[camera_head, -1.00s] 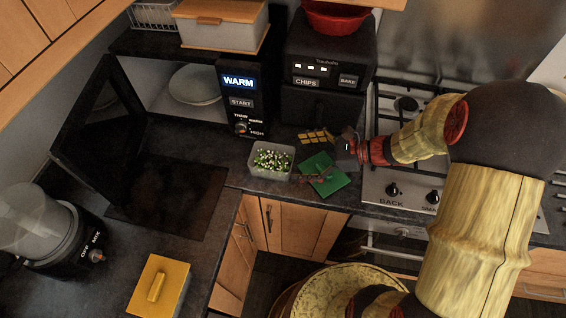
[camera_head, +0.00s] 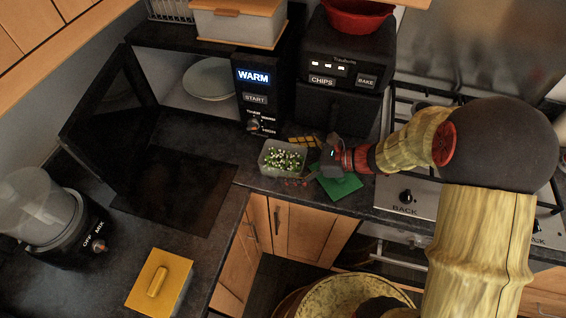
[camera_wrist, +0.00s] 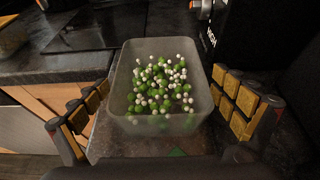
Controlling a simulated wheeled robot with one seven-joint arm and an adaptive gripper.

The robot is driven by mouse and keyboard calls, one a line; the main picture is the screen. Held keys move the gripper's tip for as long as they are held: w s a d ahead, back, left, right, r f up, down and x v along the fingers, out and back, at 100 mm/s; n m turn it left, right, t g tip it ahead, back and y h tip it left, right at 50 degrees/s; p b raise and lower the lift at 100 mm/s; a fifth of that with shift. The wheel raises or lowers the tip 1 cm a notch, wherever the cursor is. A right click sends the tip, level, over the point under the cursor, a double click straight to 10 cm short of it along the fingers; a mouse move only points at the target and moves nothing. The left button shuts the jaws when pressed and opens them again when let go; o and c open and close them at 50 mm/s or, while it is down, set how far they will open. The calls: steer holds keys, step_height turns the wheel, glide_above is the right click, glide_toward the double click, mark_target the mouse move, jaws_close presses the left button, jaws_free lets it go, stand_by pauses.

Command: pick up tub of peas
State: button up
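The tub of peas is a pale grey, see-through tub (camera_head: 266,165) with green and white balls in it, upright on the dark counter in front of the warm/start appliance. My gripper (camera_head: 305,163) is at its right side, level with it. In the wrist view the tub (camera_wrist: 180,125) sits between the two spread fingers of my gripper (camera_wrist: 160,80). A dark gap shows between the tub and the right finger. The left finger is also apart from the tub. The gripper is open and holds nothing. The tub's underside is hidden.
A green board (camera_head: 341,187) lies under my gripper. The microwave door (camera_head: 105,125) stands open at left, with a plate (camera_head: 209,78) inside. The stove (camera_head: 405,195) is at right. A blender (camera_head: 45,220) and a yellow-lidded box (camera_head: 160,280) stand on the left counter.

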steer(key=shift+c, duration=1.2)
steer(key=c, duration=1.4)
